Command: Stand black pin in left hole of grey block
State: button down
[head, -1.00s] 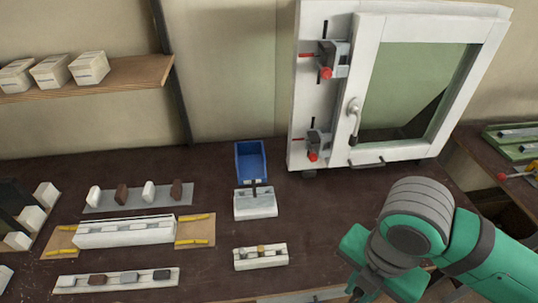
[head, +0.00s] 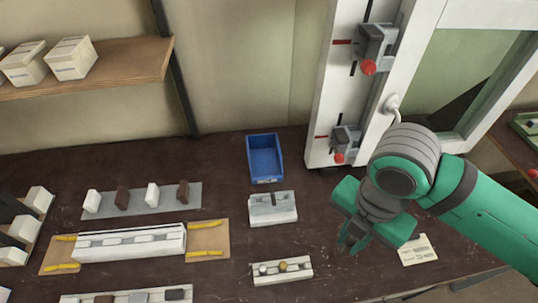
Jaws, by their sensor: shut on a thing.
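My gripper (head: 350,243) points down over the bench, right of the blocks, with its dark fingers shut. The thing between them is too small and dark to make out clearly; it appears to be the black pin. A pale grey block (head: 285,213) stands left of my gripper, in front of the blue bin. A short dark upright mark shows at its middle; I cannot tell whether this is a slot or a part. Its holes are too small to make out. My gripper is apart from the block.
The blue bin (head: 264,157) stands behind the block. A pale holder (head: 283,277) with a silver and a brass-coloured piece lies in front. A white fixture (head: 130,250) and a grey strip (head: 140,207) of small blocks are left. A white frame (head: 340,95) with red-knobbed clamps stands behind. A card (head: 418,250) lies right.

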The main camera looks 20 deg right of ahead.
jog(key=w+a+r+n, duration=0.15)
jog(key=w+a, duration=0.45)
jog(key=w, duration=0.6)
jog(key=w+a+r+n, duration=0.1)
jog(key=w+a+n, duration=0.3)
jog(key=w, duration=0.7)
notch_tip(320, 180, down, 6)
jog(key=a+m, duration=0.1)
jog(key=shift+w+f, duration=0.1)
jog(key=shift+f, duration=2.7)
dwell(0.3)
jog(key=c, duration=1.6)
grip_release()
jog(key=shift+r, duration=4)
